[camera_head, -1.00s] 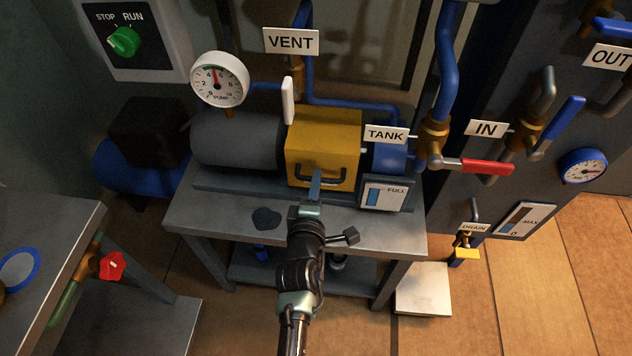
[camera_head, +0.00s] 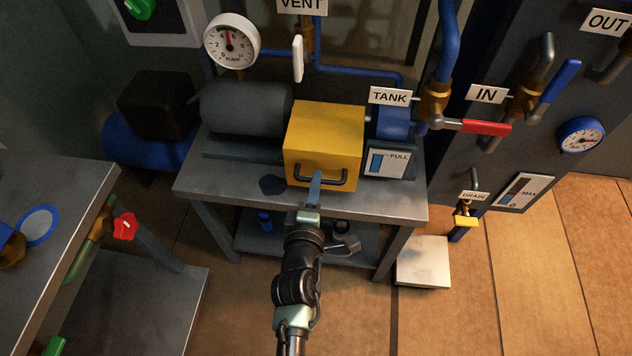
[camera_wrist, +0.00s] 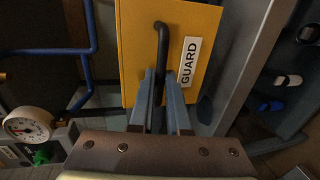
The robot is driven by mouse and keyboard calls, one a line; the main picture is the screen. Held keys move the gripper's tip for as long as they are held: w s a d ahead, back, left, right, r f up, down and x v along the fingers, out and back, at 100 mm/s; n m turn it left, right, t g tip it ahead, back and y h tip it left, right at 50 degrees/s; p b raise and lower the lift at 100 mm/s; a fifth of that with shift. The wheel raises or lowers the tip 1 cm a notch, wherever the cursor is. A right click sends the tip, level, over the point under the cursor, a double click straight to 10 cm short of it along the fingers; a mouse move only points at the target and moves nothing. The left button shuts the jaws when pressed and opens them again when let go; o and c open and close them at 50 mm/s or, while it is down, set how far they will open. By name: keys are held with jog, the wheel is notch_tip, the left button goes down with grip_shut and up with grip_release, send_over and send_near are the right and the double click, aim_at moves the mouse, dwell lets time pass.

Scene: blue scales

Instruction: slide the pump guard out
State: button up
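The pump guard is a yellow box (camera_head: 325,124) with a black bar handle (camera_head: 338,180) on its front face. It stands out toward the front edge of the grey pump bench, forward of the grey pump motor (camera_head: 246,108). My gripper (camera_head: 317,176) reaches the handle from the front, left of the handle's middle. In the wrist view the yellow guard (camera_wrist: 196,18) bears a GUARD label (camera_wrist: 190,62). There my gripper's two fingers (camera_wrist: 161,80) lie on either side of the black handle (camera_wrist: 162,38), closed on it. The guard hides what is behind it.
The bench (camera_head: 400,202) carries a level card (camera_head: 388,163) close to the guard's right. A white lever (camera_head: 297,58) stands behind the guard, left of the blue pipe. A red lever (camera_head: 484,127) sticks out at right. Open floor lies in front.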

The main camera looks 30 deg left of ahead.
jog(key=o, duration=0.4)
jog(key=shift+o, duration=0.2)
jog(key=v, duration=1.3)
jog(key=shift+w, duration=0.1)
